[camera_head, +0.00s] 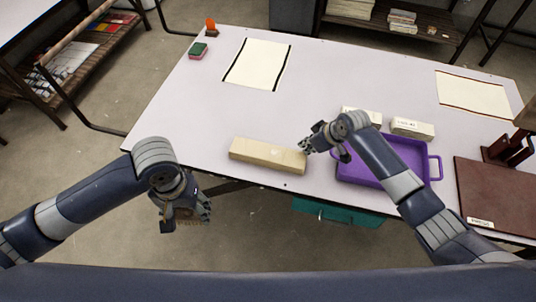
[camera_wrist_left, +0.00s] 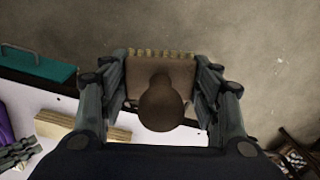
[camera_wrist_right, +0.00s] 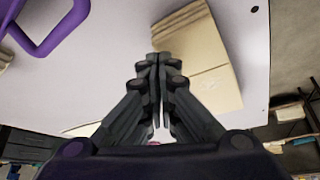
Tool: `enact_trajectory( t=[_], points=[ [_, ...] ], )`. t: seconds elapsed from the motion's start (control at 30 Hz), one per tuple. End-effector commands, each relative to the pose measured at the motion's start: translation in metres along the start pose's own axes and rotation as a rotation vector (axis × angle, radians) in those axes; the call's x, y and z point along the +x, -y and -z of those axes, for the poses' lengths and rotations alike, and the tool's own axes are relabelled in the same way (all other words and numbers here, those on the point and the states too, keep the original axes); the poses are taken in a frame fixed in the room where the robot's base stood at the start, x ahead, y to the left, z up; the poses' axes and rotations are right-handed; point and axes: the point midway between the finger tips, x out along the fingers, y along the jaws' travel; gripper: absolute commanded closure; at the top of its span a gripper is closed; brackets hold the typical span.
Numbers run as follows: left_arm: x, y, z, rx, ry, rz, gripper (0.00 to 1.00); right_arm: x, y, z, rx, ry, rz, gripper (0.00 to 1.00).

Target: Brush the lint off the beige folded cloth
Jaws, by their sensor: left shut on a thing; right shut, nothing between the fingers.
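The beige folded cloth (camera_head: 262,152) lies flat near the table's front edge as a long layered strip. It fills the upper right of the right wrist view (camera_wrist_right: 190,45). My left gripper (camera_head: 187,210) is shut on a brown brush with a round knob (camera_wrist_left: 160,105) and pale bristles. It holds the brush in front of the table, over the floor, left of the cloth. My right gripper (camera_head: 310,146) is shut and empty at the cloth's right end. Whether its fingertips (camera_wrist_right: 160,60) touch the cloth is unclear. I cannot clearly make out lint.
A purple tray (camera_head: 434,166) stands right of the cloth, close to my right arm. Two small pale blocks (camera_head: 412,128) sit behind it. A dark brown board (camera_head: 490,195) lies at the right.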

Motion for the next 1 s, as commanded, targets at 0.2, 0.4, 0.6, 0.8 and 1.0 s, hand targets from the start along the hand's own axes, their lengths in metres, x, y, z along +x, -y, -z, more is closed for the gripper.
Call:
enact_trajectory(
  t=[0.2, 0.4, 0.6, 0.8, 1.0],
  points=[
    [0.002, 0.0, 0.0, 0.0, 0.0, 0.0, 0.62, 0.002, 0.0, -0.001, 0.0, 0.0, 0.0, 1.0],
    [0.004, 0.0, 0.0, 0.0, 0.0, 0.0, 0.62, 0.005, 0.0, -0.003, 0.0, 0.0, 0.0, 1.0],
    [-0.003, 0.0, 0.0, 0.0, 0.0, 0.0, 0.62, -0.001, 0.0, 0.001, 0.0, 0.0, 0.0, 1.0],
    [-0.02, 0.0, 0.0, 0.0, 0.0, 0.0, 0.62, -0.016, 0.0, 0.009, 0.0, 0.0, 0.0, 1.0],
    [-0.036, 0.001, 0.0, 0.0, 0.0, 0.0, 0.62, -0.03, 0.0, 0.016, 0.0, 0.0, 0.0, 1.0]
  ],
)
